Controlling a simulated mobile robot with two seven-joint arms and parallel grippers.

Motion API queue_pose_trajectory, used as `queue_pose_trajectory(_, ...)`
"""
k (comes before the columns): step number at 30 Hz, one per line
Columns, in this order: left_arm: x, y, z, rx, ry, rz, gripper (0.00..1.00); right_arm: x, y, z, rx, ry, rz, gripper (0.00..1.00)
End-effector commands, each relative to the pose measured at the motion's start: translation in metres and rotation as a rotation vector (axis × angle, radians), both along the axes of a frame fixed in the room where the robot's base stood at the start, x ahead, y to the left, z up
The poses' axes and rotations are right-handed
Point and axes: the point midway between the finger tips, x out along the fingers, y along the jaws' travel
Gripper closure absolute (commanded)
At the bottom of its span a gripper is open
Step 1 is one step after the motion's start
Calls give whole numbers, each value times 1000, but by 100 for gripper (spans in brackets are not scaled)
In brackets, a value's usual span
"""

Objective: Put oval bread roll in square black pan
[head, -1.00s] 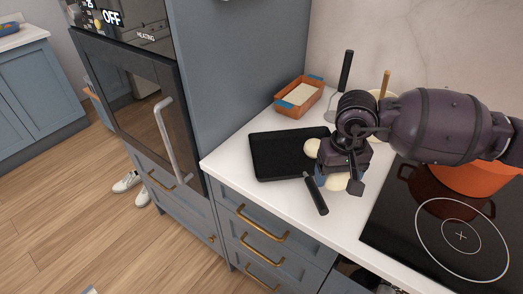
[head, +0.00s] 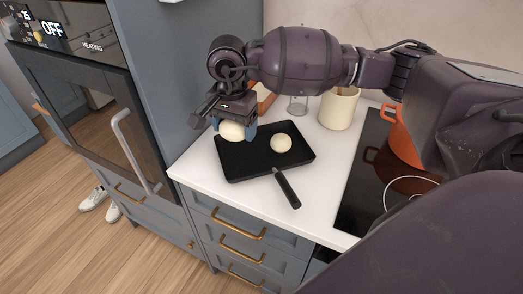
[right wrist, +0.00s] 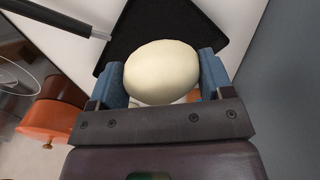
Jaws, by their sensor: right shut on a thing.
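The square black pan (head: 255,165) lies on the white counter, its handle (head: 287,188) pointing toward the front edge. My right gripper (head: 234,130) is shut on a pale oval bread roll (head: 232,132) at the pan's back left part. In the right wrist view, the roll (right wrist: 162,72) sits between the two blue fingers, with the dark pan (right wrist: 165,20) behind it. I cannot tell whether the held roll touches the pan. A second pale, rounder roll (head: 281,143) lies in the pan, right of the gripper. My left gripper is not in view.
A cream crock (head: 339,108) stands behind the pan to the right. The black hob (head: 358,185) with an orange pot (head: 402,145) is on the right. A tall blue-grey cabinet (head: 165,75) borders the counter on the left. Counter in front of the pan is clear.

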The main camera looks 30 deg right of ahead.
Motion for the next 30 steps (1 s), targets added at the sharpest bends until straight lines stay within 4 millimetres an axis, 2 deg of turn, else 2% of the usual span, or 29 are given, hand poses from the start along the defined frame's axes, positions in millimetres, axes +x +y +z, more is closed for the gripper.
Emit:
queue_pose_trajectory(12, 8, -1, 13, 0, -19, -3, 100, 26, -24, 56, 18, -7, -825, 50)
queue_pose_trajectory(19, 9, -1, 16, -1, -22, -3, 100, 33, -34, 76, 24, -2, -1130, 50)
queue_pose_trajectory(25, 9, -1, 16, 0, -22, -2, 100, 34, -36, 74, 24, 2, -1221, 50)
queue_pose_trajectory(30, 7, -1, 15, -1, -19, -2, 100, 33, -36, 44, 23, 5, -1225, 50)
